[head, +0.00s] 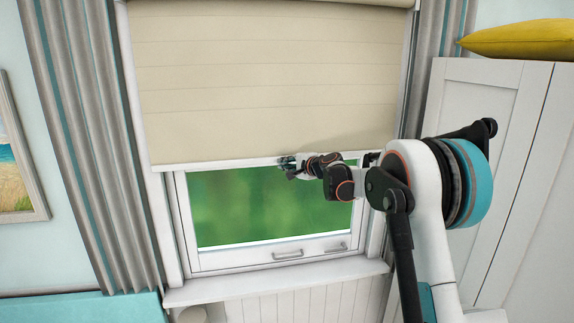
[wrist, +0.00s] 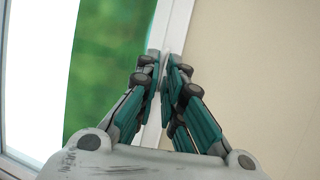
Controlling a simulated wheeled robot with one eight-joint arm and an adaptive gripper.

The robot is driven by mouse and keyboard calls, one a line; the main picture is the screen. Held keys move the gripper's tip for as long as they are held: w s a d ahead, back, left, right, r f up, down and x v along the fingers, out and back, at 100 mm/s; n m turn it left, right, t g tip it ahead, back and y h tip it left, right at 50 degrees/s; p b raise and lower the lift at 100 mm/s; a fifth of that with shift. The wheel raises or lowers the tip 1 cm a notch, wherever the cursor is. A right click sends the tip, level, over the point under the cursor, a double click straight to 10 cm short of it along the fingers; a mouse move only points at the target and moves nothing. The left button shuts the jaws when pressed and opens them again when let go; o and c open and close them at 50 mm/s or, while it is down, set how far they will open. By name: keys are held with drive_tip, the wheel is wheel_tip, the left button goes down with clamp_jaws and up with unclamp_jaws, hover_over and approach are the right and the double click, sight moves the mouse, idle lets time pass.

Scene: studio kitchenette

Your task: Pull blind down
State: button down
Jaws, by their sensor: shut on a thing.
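The beige blind (head: 250,85) hangs over the upper part of the window in the head view, covering more than half of it. Its white bottom bar (head: 215,165) lies across the glass. My gripper (head: 284,163) is at that bar, near its middle. In the wrist view, the teal-padded fingers of my gripper (wrist: 165,68) are shut on the white bottom bar (wrist: 178,25), one finger on each side. The blind's fabric (wrist: 250,60) is to the right there, and the green glass to the left.
Below the bar, the window glass (head: 265,205) is uncovered, with a handle (head: 288,254) on the lower frame and a sill (head: 275,282) beneath. Grey curtains (head: 90,120) hang at both sides. A white cabinet (head: 480,95) with a yellow cushion (head: 520,40) stands at the right.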

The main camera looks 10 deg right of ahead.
wheel_tip(320, 180, down, 51)
drive_tip(key=b, duration=3.3)
drive_tip(key=shift+f, duration=0.1)
drive_tip(key=c, duration=1.8)
unclamp_jaws()
drive_tip(key=shift+o, duration=0.2)
drive_tip(key=shift+s, duration=0.1)
drive_tip(key=v, duration=1.1)
drive_tip(key=shift+s+d, duration=0.2)
drive_tip(key=shift+s, duration=0.15)
